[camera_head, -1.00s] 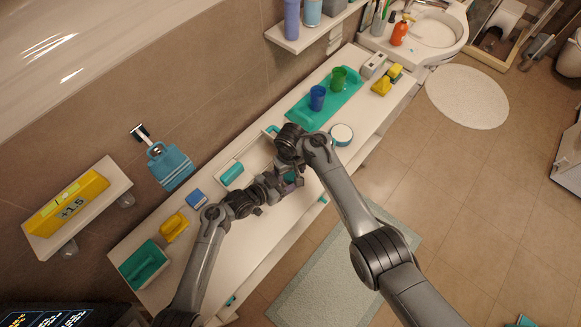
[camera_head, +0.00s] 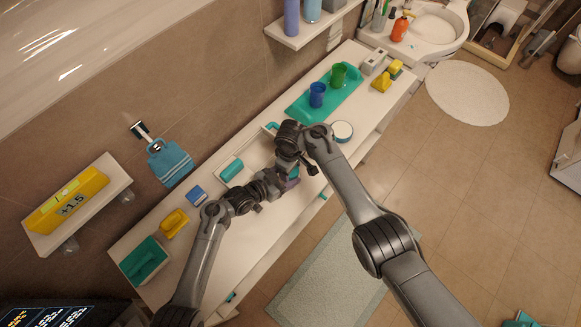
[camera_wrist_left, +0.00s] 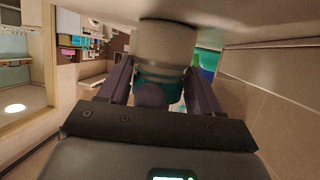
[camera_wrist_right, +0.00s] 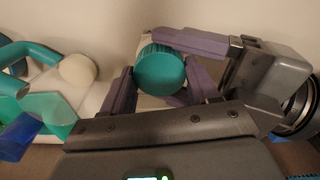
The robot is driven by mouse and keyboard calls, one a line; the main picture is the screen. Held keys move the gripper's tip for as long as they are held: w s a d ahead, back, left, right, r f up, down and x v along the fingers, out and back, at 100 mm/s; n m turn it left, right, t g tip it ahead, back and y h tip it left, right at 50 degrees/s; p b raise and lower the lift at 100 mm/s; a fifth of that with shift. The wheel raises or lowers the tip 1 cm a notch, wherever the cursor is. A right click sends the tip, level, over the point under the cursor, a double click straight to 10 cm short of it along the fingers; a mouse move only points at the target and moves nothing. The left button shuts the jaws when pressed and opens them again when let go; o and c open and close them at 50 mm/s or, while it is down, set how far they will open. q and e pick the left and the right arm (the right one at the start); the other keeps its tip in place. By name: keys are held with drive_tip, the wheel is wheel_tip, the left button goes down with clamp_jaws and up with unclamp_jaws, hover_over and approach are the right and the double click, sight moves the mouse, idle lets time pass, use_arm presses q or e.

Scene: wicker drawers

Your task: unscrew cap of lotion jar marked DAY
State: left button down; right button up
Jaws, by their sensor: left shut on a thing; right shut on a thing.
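The lotion jar has a pale whitish body (camera_wrist_left: 165,42) and a round teal cap (camera_wrist_right: 160,70). Its marking cannot be read in any view. My left gripper (camera_head: 284,183) is shut on the jar, with its fingers on either side of the body in the left wrist view. My right gripper (camera_wrist_right: 160,88) is shut on the cap, with one finger on each side of it. Both grippers meet at the jar over the middle of the counter. In the head view the arms hide most of the jar.
The long white counter (camera_head: 235,215) carries a teal tray (camera_head: 304,112) with a blue cup (camera_head: 317,94) and a green cup (camera_head: 338,75). A round white-topped pot (camera_head: 342,131) stands close to the right arm. A teal item (camera_head: 232,170) lies left of the grippers.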

drive_tip(key=shift+n, duration=0.4)
drive_tip(key=o, duration=1.2)
drive_tip(key=shift+c, duration=0.2)
